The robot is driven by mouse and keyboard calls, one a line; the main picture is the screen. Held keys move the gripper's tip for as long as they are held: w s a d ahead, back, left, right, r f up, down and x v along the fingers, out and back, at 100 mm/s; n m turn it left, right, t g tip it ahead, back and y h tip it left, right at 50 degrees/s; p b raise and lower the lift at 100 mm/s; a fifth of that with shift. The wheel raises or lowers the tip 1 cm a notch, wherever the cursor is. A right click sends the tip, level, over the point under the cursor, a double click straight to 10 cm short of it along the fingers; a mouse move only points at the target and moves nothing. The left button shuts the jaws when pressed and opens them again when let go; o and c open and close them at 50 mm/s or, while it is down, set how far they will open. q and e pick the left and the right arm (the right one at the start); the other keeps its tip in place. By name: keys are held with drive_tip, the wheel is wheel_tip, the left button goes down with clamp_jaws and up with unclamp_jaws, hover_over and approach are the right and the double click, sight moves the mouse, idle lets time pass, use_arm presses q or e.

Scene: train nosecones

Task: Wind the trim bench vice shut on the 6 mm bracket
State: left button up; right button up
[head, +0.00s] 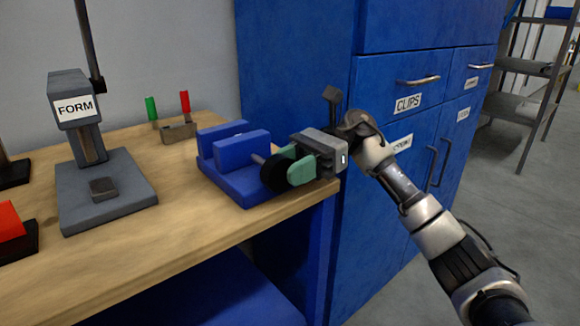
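The blue bench vice (243,188) sits at the right front corner of the wooden bench. Its two upright blue jaws stand close together with a narrow gap between them. I cannot make out a bracket in that gap. A short screw leads from the front jaw to a round black handle (272,176). My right gripper (290,170) comes in from the right, with its green fingers at this handle. One finger overlaps the handle's near side. Whether the fingers press on it is hidden. My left gripper is not in view.
A grey press marked FORM (105,195) stands on the bench (170,225) at left. A red and black object (12,230) is at the left edge. Blue cabinets (400,140) rise behind my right arm.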

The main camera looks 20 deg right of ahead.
drive_tip(key=shift+o, duration=0.6)
drive_tip(key=shift+w+d, duration=0.15)
drive_tip(key=shift+d, duration=0.15)
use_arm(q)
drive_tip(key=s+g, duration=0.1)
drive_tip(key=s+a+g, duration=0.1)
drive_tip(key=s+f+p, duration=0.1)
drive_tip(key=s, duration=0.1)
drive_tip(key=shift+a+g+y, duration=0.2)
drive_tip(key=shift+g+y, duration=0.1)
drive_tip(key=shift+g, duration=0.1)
use_arm(e)
drive_tip(key=v, duration=1)
drive_tip(key=shift+d, duration=0.1)
